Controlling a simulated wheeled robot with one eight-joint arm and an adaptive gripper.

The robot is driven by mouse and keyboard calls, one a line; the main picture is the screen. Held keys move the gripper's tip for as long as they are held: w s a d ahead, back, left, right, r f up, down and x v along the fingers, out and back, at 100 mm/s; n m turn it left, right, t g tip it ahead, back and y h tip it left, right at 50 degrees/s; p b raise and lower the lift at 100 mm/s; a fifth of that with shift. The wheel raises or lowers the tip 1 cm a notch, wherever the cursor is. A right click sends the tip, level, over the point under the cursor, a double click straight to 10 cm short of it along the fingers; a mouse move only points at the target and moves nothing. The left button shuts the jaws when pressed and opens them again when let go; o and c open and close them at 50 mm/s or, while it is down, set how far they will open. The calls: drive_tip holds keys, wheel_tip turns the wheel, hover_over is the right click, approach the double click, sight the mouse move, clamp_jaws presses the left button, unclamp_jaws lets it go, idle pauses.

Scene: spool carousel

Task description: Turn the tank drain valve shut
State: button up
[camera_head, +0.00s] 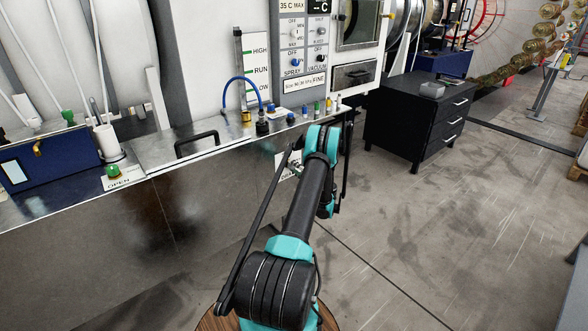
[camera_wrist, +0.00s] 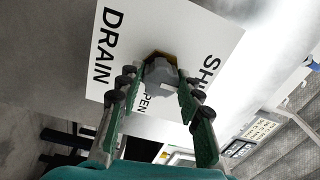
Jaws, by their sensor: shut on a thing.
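The drain valve (camera_wrist: 163,70) shows in the wrist view as a grey handle with a yellowish part behind it. It sits on a white plate (camera_wrist: 212,32) that reads DRAIN, with a partly covered SHUT on one side and OPEN below the handle. My gripper (camera_wrist: 157,82) has a green and black finger on each side of the handle and is shut on it. The fingers cover part of the lettering, and I cannot tell the valve's exact angle. In the head view a bit of the white plate (camera_head: 288,158) shows beside my arm; my arm hides the valve.
A steel bench (camera_head: 160,150) with a black handle (camera_head: 197,142), a green knob (camera_head: 113,171) and a blue hose (camera_head: 240,82) stands above the panel. A black drawer cabinet (camera_head: 415,125) stands to the right. The floor (camera_head: 440,220) right of my arm is clear.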

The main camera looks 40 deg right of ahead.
drive_tip(key=shift+s, duration=0.1)
idle(0.4)
drive_tip(key=o, duration=1.2)
drive_tip(key=shift+c, duration=0.2)
drive_tip(key=s, duration=0.7)
drive_tip(key=shift+s+d+f, duration=0.15)
drive_tip(key=shift+s+d, duration=0.05)
drive_tip(key=shift+d, duration=0.05)
